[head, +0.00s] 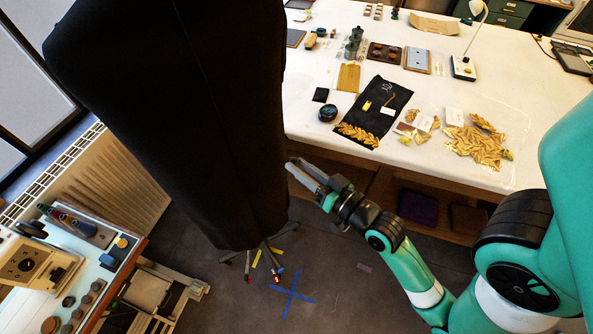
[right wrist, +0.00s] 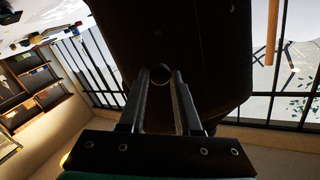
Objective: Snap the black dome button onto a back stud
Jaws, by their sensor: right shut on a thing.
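A large black garment on a dress form (head: 175,110) fills the left middle of the head view. In the right wrist view my right gripper (right wrist: 160,82) is shut on a small dark round piece, the black dome button (right wrist: 160,73), held between the fingertips. The dark form stands directly behind it; I cannot tell whether they touch. My left gripper is out of view.
The white table (head: 450,90) holds a black cloth (head: 385,98), a heap of gold leaf pieces (head: 475,148), a lamp (head: 465,66) and small trays. A bench with a machine (head: 30,262) stands at the lower left.

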